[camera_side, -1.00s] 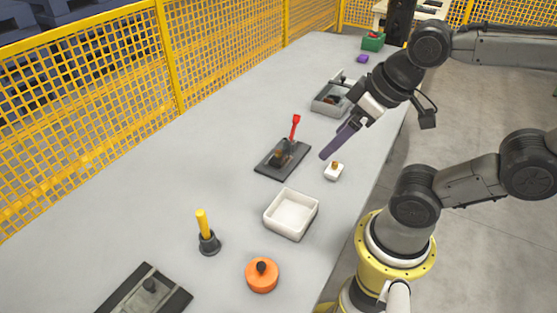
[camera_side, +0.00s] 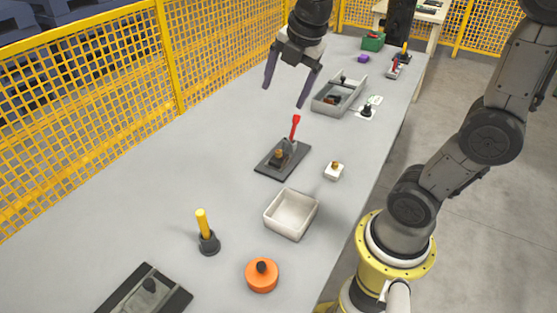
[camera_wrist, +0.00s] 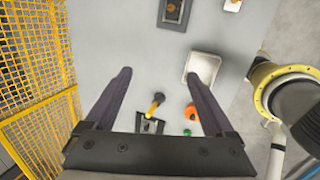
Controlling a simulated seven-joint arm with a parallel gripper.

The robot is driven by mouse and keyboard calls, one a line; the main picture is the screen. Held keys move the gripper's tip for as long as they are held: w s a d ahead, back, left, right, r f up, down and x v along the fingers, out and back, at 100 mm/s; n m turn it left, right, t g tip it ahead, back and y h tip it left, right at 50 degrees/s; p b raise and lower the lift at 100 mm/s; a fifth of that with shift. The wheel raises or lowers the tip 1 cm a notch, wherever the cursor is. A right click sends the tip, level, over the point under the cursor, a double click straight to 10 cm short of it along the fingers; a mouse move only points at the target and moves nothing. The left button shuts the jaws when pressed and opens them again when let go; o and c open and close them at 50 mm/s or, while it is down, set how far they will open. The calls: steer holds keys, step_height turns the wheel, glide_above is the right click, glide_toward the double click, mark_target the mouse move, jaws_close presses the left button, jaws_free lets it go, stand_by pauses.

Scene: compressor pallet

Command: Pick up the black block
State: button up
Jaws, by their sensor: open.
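No plain separate black block stands out. A small black piece (camera_side: 150,286) sits on a dark slotted plate (camera_side: 171,301) at the front left; the plate also shows in the wrist view (camera_wrist: 150,126). Another small black knob-like piece (camera_side: 367,110) stands on a white card at the back right. I cannot tell which is the block. My gripper (camera_side: 282,97) is open and empty, its purple fingers pointing down, above the back half of the table. In the wrist view the fingers (camera_wrist: 158,73) are spread wide with nothing between them at their tips.
A clamp plate with a red handle (camera_side: 294,130) and a grey bin (camera_side: 325,103) stand near my gripper. A white tray (camera_side: 291,228), orange disc (camera_side: 262,280), yellow-handled tool (camera_side: 203,222) and small white block (camera_side: 333,174) are nearer. Yellow fence (camera_side: 90,110) runs left; the left tabletop is clear.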

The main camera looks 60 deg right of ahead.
steer(key=w+d+f+n+g, duration=0.3)
steer(key=w+d+f, duration=0.4)
steer(key=m+g, duration=0.1)
glide_above(278, 151)
steer(key=d, duration=0.1)
steer(key=shift+y, duration=0.4)
steer(key=f, duration=1.5)
steer(key=shift+s+d+f, duration=0.15)
steer(key=shift+s, duration=0.1)
steer(key=f, duration=0.2)
steer(key=a+f, duration=0.1)
steer(key=f, duration=0.1)
steer(key=shift+w+a+f, duration=0.15)
steer(key=shift+f, duration=0.6)
jaws_close()
steer(key=shift+r, duration=0.1)
